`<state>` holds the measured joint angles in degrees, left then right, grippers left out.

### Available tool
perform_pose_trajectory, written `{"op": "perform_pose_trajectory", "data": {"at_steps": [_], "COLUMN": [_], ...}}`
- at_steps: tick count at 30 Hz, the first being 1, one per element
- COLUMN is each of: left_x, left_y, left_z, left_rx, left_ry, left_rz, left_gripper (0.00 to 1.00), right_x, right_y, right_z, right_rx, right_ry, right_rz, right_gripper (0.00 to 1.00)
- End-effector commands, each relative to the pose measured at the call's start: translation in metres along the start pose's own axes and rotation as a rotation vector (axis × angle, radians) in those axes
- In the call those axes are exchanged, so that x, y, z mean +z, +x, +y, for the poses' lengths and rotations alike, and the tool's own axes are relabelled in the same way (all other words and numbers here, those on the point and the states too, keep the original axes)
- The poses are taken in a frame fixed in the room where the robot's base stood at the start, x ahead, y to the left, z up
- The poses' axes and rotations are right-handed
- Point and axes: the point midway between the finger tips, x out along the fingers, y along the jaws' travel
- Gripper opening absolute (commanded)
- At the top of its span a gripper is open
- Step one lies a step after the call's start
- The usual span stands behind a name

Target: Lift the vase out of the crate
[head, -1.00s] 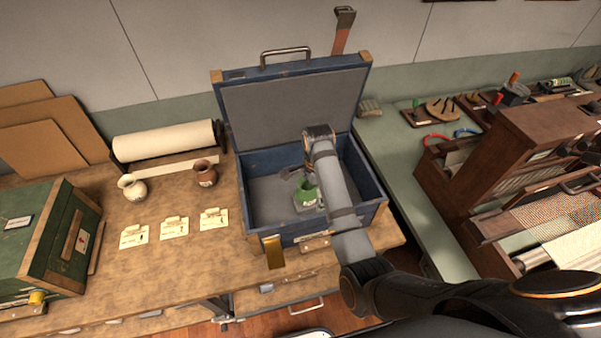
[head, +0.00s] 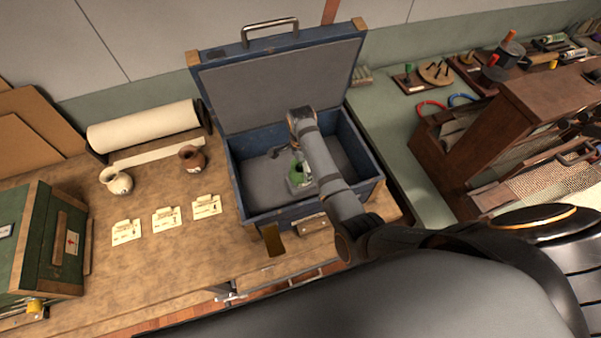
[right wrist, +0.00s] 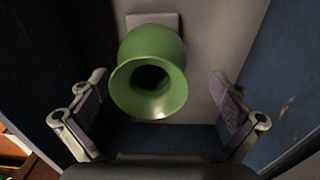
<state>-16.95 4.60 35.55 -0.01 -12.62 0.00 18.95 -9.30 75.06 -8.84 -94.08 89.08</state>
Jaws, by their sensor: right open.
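A green vase (head: 298,173) stands in the open blue crate (head: 255,213), partly hidden by my right arm in the head view. In the right wrist view the green vase (right wrist: 150,75) shows its flared mouth toward the camera, with a pale square base behind it. My right gripper (right wrist: 160,115) is open, with one finger on each side of the vase's mouth and a visible gap to both. In the head view the right gripper (head: 290,155) is inside the crate at the vase, mostly hidden by its own wrist. My left gripper is not in view.
The crate's lid (head: 280,85) stands open at the back. A green box (head: 60,240) is far left; a wooden loom (head: 500,130) is right.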

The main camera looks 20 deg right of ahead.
Motion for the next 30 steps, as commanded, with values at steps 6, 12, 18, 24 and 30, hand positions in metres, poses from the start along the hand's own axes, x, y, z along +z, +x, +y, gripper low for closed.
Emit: {"op": "perform_pose_trajectory", "data": {"at_steps": [6,12,18,24,30], "left_x": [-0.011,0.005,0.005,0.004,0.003], "left_y": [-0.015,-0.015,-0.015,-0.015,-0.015], "left_z": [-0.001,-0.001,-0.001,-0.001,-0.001], "left_rx": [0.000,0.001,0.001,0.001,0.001], "left_ry": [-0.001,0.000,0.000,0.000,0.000], "left_rz": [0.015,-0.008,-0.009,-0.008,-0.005], "left_gripper": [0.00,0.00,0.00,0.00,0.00], "right_x": [0.004,0.004,0.004,0.004,0.004], "right_y": [0.035,0.044,0.044,0.044,0.044], "right_z": [0.007,0.007,0.007,0.007,0.007], "right_rx": [0.004,0.002,0.002,0.002,0.002], "right_ry": [0.000,0.001,0.001,0.000,0.000], "right_rz": [0.000,-0.001,-0.001,-0.001,-0.001], "right_gripper": [1.00,1.00,0.88,0.60,0.33]}}
